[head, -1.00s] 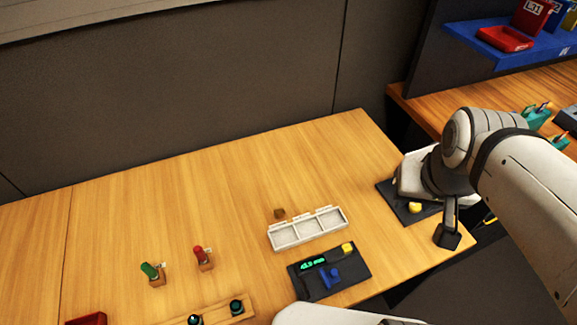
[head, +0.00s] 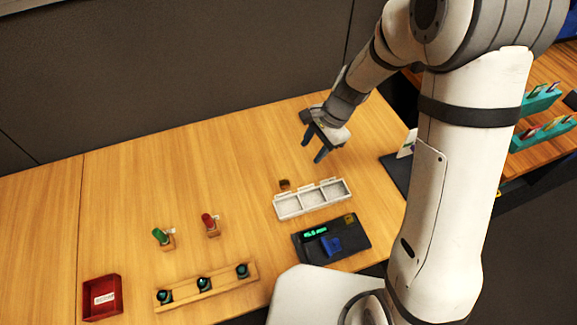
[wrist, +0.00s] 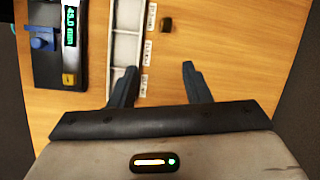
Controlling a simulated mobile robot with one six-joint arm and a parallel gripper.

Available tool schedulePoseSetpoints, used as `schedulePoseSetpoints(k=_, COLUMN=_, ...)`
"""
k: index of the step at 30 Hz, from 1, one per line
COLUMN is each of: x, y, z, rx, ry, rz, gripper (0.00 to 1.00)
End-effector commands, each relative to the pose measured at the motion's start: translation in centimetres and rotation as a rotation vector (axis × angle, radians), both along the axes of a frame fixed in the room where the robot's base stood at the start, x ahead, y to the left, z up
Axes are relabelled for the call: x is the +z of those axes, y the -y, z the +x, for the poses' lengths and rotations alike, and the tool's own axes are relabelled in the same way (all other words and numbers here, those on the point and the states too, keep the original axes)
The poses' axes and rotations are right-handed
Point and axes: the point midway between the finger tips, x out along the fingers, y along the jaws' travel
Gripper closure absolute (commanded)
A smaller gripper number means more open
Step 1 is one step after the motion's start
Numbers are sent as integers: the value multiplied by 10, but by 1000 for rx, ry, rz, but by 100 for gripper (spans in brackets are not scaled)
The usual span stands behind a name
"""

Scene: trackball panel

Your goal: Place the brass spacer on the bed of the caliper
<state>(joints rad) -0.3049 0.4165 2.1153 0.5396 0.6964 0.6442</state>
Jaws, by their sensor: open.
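The brass spacer appears to be the small brown block (head: 285,184) on the table just behind the white tray; it also shows near the top of the wrist view (wrist: 166,24). The caliper (head: 311,255) is a dark panel with a lit green display and a blue part, in front of the tray; it also shows at the upper left of the wrist view (wrist: 44,72). A small yellow-brown piece (head: 349,218) sits at its corner. My gripper (head: 313,148) is open and empty, above the table behind and right of the block; its fingers (wrist: 159,68) point towards the tray side.
The white three-compartment tray (head: 301,210) stands between block and caliper. A dark pad (head: 394,172) lies at the right table edge, partly behind my arm. Green (head: 160,236) and red (head: 208,221) upright pieces, a knob rail (head: 220,286) and a red tray (head: 103,283) are leftward.

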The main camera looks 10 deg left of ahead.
Motion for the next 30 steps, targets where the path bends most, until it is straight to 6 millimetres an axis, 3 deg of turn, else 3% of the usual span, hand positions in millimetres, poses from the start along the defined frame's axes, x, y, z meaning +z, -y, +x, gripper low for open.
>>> schedulePoseSetpoints(k=3, x=-39, y=-24, z=3, rx=-94, ry=-85, rz=-6, gripper=56)
schedulePoseSetpoints(k=7, x=-68, y=-40, z=4, rx=-172, ry=-141, rz=-14, gripper=56)
schedulePoseSetpoints(k=30, x=-151, y=-68, z=-14, rx=-218, ry=-174, rz=-22, gripper=56)
